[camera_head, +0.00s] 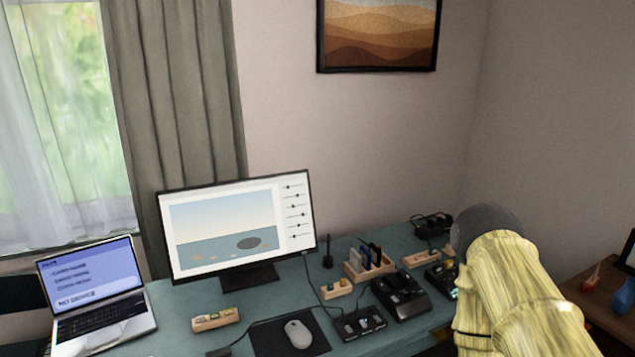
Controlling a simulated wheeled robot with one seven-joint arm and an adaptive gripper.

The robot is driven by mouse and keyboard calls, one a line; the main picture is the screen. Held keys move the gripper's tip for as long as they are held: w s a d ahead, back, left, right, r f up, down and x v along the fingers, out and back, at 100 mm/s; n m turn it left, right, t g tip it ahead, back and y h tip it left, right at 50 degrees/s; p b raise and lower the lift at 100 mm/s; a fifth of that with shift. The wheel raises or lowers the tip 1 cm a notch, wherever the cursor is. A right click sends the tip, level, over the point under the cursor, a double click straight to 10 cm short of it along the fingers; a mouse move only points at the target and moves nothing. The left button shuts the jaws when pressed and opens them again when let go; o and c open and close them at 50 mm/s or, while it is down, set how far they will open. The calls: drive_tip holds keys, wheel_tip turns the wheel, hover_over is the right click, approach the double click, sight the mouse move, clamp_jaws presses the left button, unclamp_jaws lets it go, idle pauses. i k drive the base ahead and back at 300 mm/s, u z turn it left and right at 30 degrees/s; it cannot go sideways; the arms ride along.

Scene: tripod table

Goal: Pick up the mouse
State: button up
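The mouse (298,334) is a light grey-white computer mouse. It sits on a dark mouse pad (268,345) near the front of the teal desk (165,295), below the monitor. My arm, in a yellowish cover, fills the lower right of the head view, well to the right of the mouse. My gripper does not show clearly, so its fingers cannot be seen.
A monitor (230,232) stands behind the mouse and an open laptop (95,300) is at left. Small wooden holders, including one (215,319) left of the pad, and black devices (400,295) crowd the right side. A cable runs beside the pad.

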sight(300, 337)
drive_tip(key=z, duration=0.75)
drive_tip(key=i, duration=0.85)
drive_tip(key=u, duration=1.65)
